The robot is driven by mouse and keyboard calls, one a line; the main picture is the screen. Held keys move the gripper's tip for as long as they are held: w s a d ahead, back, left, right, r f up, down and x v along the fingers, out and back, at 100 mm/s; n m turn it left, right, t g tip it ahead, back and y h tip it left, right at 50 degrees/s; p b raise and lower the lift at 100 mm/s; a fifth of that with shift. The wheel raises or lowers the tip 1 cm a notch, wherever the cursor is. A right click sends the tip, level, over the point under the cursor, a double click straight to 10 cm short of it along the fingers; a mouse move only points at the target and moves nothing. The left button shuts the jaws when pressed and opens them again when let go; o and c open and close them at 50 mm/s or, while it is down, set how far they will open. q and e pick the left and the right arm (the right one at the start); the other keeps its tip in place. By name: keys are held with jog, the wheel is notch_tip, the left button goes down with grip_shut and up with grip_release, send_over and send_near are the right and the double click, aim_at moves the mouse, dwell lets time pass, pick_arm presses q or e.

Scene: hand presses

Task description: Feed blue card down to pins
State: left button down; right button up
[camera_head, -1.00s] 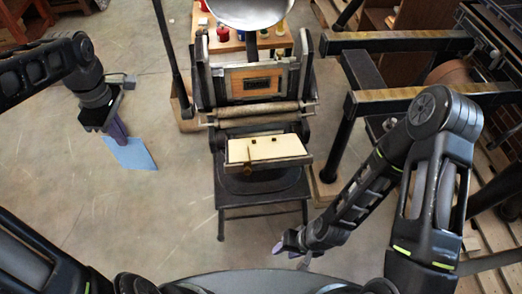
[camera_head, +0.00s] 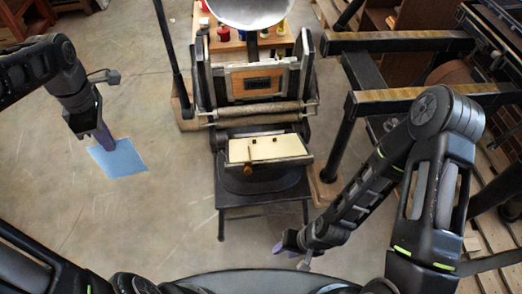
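The blue card (camera_head: 118,159) hangs at the left of the head view, well to the left of the press. My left gripper (camera_head: 105,139) is shut on the card's upper edge. The hand press (camera_head: 258,110) stands in the middle with its rollers across it. Its cream platen (camera_head: 285,147) faces up at the front, with two small dark pins (camera_head: 274,141) near its upper edge and a brass-coloured peg at its lower left. My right gripper (camera_head: 284,246) is low, right of the press's front, away from the card; its finger opening is too small to tell.
A round metal disc (camera_head: 250,10) tops the press. A wooden bench (camera_head: 285,40) with coloured tins stands behind it. Dark metal frames (camera_head: 400,40) crowd the right side. The floor (camera_head: 170,205) between card and press is clear.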

dwell(0.3)
pick_arm(q)
jog(key=w+d+f+m, duration=0.3)
jog(key=w+d+m, duration=0.2)
jog(key=d+m, duration=0.3)
jog(key=w+d+f+m, duration=0.3)
jog(key=w+d+m, duration=0.2)
jog(key=m, duration=0.8)
jog(key=d, duration=0.3)
jog(key=shift+d+m, duration=0.15)
jog(key=shift+m, duration=0.15)
